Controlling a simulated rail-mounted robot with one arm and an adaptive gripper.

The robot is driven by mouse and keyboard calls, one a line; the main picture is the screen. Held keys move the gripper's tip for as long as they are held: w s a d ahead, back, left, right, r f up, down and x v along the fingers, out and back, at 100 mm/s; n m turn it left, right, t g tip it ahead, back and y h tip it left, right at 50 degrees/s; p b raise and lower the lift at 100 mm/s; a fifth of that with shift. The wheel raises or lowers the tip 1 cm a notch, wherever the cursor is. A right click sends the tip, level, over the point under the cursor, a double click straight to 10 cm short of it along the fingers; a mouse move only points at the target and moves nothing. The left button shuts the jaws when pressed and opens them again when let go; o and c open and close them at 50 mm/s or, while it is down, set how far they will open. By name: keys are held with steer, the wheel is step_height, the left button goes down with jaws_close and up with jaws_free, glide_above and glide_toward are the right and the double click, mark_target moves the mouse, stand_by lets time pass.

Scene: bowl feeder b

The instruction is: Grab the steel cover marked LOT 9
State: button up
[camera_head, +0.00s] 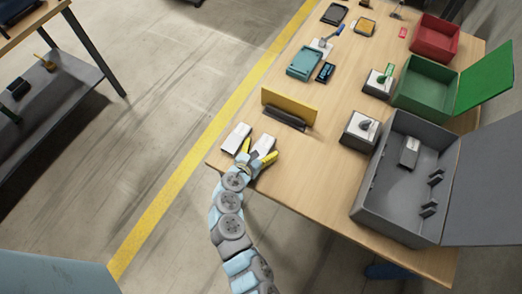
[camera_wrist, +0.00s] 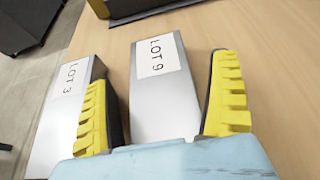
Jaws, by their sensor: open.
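The steel cover marked LOT 9 (camera_wrist: 163,95) lies on the table and shows between the yellow fingers of my gripper (camera_wrist: 168,105) in the wrist view. My gripper is open, with one finger on each side of the cover; I cannot tell whether either touches it. In the head view my gripper (camera_head: 257,160) is over the table's near left corner, and the LOT 9 cover (camera_head: 263,142) shows partly between its fingers. A similar cover marked LOT 3 (camera_wrist: 62,115) lies just left, beside the left finger. It also shows in the head view (camera_head: 237,136).
A yellow upright plate with a dark base (camera_head: 290,106) stands just beyond the covers. An open grey box (camera_head: 395,200), a green box (camera_head: 425,95) and a red bin (camera_head: 435,38) line the right side. Small fixtures (camera_head: 361,131) stand beside them. The table's middle is fairly clear.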

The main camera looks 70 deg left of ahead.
steer(key=c, duration=1.3)
steer(key=shift+r, duration=0.1)
steer(key=shift+c, duration=0.2)
